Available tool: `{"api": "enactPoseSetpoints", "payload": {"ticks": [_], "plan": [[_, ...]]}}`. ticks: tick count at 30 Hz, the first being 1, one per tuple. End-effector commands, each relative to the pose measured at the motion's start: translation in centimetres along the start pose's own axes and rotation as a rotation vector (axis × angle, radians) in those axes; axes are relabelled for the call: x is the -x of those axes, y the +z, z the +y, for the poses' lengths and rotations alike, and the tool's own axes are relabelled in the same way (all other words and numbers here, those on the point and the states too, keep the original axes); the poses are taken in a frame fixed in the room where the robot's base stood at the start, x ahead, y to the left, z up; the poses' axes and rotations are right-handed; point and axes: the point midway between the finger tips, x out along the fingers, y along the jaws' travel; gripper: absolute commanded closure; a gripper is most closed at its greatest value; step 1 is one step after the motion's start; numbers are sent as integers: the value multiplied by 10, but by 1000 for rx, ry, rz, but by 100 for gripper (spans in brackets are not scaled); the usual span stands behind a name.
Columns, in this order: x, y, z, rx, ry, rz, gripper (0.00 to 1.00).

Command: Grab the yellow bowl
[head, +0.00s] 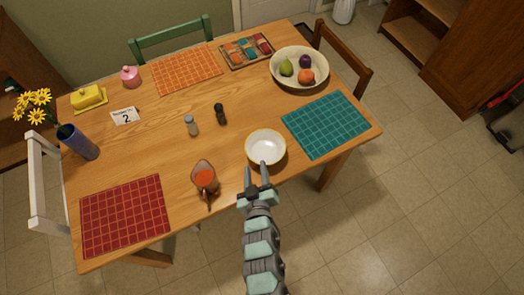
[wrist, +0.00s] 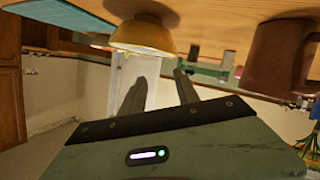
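The yellow bowl (head: 265,147) sits upright near the table's front edge. Its inside is white with a yellow rim in the head view, and its yellow outer side (wrist: 143,38) shows in the wrist view. My gripper (head: 256,170) is at the near side of the bowl, its fingers pointing toward it. The two fingers are spread apart with nothing between them, also in the wrist view (wrist: 160,85). In the head view one fingertip overlaps the bowl's near rim; I cannot tell whether they touch.
A brown pitcher with orange-red contents (head: 205,177) stands left of the bowl. The teal placemat (head: 326,125) lies to its right, and a dark shaker (head: 220,114) and grey shaker (head: 191,125) behind left. A fruit bowl (head: 320,77) stands farther back.

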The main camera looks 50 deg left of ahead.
Motion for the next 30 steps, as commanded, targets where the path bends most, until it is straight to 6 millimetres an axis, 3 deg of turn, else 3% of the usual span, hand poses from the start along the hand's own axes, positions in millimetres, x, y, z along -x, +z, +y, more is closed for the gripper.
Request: {"api": "enactPoseSetpoints", "payload": {"ticks": [1, 4, 13, 20, 30], "plan": [[-2, 10, -15, 16, -29, -22, 62], [-5, 18, -24, 30, -51, -55, 62], [-46, 18, -26, 30, -51, -55, 62], [-62, 18, -27, 29, -51, -57, 62], [-106, 16, -29, 28, -51, -58, 62]]}}
